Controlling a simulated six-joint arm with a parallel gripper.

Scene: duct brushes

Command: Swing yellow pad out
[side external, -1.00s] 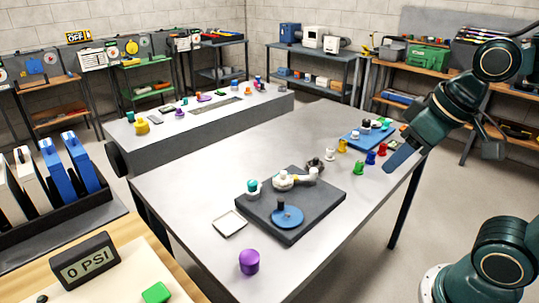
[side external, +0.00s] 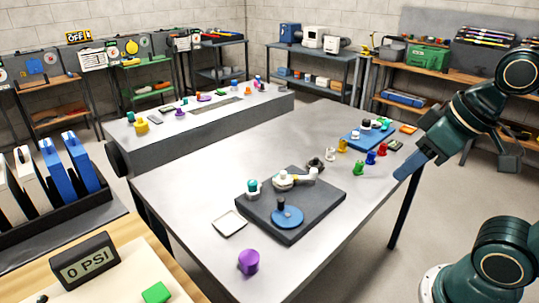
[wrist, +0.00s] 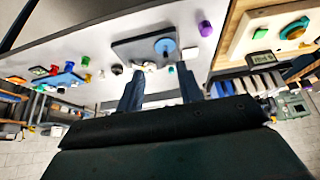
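A dark square plate (side external: 315,213) lies on the grey table and carries a fixture. On it are a white swivel piece (side external: 284,181) with a small yellowish part (side external: 299,180) beside it, a teal-topped knob (side external: 252,187), a dark knob (side external: 315,165) and a blue disc (side external: 288,218) with a dark post. The yellowish part is too small to make out clearly.
Green (side external: 359,168), red (side external: 371,158), blue and yellow pegs stand near the table's right edge, beside a blue tray (side external: 352,138). A white square dish (side external: 229,224) and a purple cylinder (side external: 248,262) sit at the front. The table's left-middle is clear.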

